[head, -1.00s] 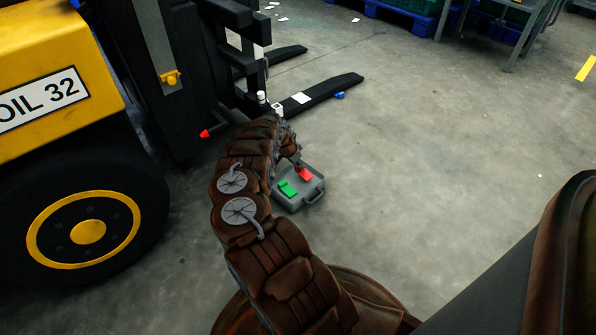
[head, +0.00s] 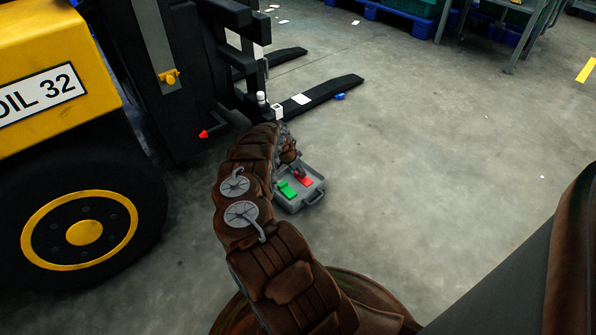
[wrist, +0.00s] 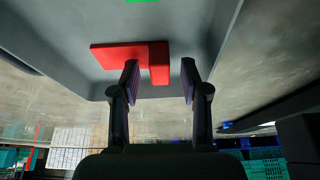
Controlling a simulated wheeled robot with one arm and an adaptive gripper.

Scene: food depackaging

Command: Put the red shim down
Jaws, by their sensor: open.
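The red shim (head: 305,182) lies in the grey case (head: 296,206) on the floor, at the side nearer my arm's tip. In the wrist view the red shim (wrist: 118,55) rests on the grey case surface (wrist: 225,62) and has a bent or stepped end. My gripper (wrist: 159,68) is open, with one finger on each side of that end; I see no clear grip on it. In the head view my gripper (head: 298,168) hangs over the case and partly hides the shim. A green shim (head: 287,190) lies to the left of the red one.
A yellow forklift (head: 45,60) stands at the left, its black fork (head: 325,95) reaching along the floor behind the case. The floor (head: 430,160) to the right is clear.

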